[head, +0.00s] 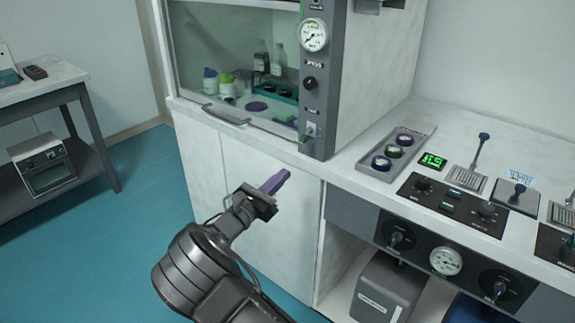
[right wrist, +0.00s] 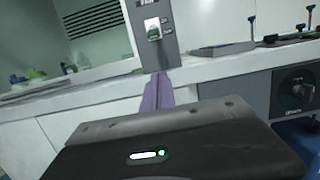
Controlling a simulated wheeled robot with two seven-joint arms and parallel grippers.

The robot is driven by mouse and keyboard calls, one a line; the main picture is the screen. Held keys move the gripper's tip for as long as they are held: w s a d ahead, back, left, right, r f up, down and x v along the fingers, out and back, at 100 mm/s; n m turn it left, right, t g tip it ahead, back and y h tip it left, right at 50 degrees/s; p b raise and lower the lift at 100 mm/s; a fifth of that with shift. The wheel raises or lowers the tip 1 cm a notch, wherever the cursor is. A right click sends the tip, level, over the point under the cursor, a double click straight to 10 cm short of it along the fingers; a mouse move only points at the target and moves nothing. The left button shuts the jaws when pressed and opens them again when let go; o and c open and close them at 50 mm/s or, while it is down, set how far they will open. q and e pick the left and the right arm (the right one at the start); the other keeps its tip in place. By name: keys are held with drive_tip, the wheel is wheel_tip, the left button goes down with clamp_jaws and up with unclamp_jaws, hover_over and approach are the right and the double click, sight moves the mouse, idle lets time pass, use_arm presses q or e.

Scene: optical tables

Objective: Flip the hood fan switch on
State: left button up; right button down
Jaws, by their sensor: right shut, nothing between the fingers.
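The hood fan switch (head: 311,129) is a small light rocker low on the grey control post of the fume hood. It also shows in the right wrist view (right wrist: 153,29), as a white plate with a green lower part. My right gripper (head: 284,175) is shut and empty, its purple fingers in front of the cabinet doors, below and left of the switch. In the right wrist view the fingers (right wrist: 158,82) point up toward the post, below the switch and apart from it. My left gripper is not in view.
The fume hood post (head: 330,75) carries a gauge (head: 314,35) and a black knob (head: 309,83) above the switch. The hood's sash handle (head: 226,115) sticks out to the left. A grey tray (head: 372,163) and a control panel (head: 455,206) occupy the right counter. Open floor (head: 150,210) lies left.

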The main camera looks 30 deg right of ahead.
sight(303, 139)
drive_tip(key=x, duration=0.8)
drive_tip(key=shift+d, duration=0.4)
drive_tip(key=r, duration=0.1)
drive_tip(key=a+r+p, duration=0.1)
drive_tip(key=r, duration=0.1)
drive_tip(key=shift+s+a+r, duration=0.1)
drive_tip(key=shift+s+r, duration=0.05)
drive_tip(key=shift+r, duration=0.15)
